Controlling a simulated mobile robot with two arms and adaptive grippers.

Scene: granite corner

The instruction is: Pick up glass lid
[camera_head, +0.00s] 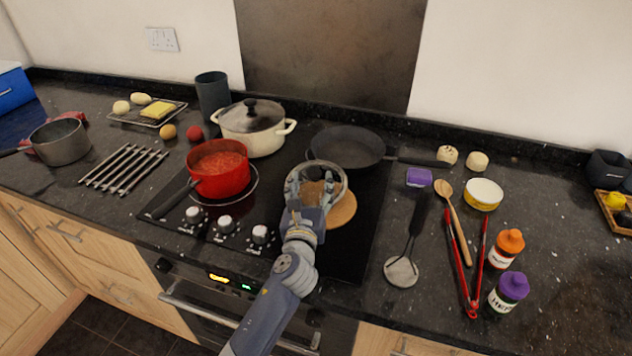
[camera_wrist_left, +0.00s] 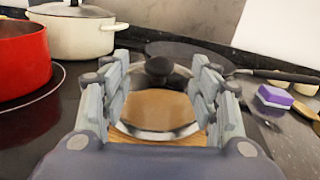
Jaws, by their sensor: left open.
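A round glass lid (camera_head: 338,171) with a metal rim is at the right of the hob, over a round wooden board (camera_head: 343,212). In the left wrist view, the lid's clear glass (camera_wrist_left: 155,108) shows the brown wood through it, and its black knob (camera_wrist_left: 158,68) stands up. My left gripper (camera_head: 313,183) is open and empty at the lid, hiding part of it in the head view. In the left wrist view, the knob appears between the two fingers, apart from both; exact depth is unclear. My right gripper is not in view.
A red pot (camera_head: 220,180) stands left of the gripper. Behind are a white pot (camera_head: 272,141) with its own glass lid (camera_head: 267,117) and a dark frying pan (camera_head: 348,146). A purple sponge (camera_head: 419,177) and black-handled utensil (camera_head: 402,270) lie to the right.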

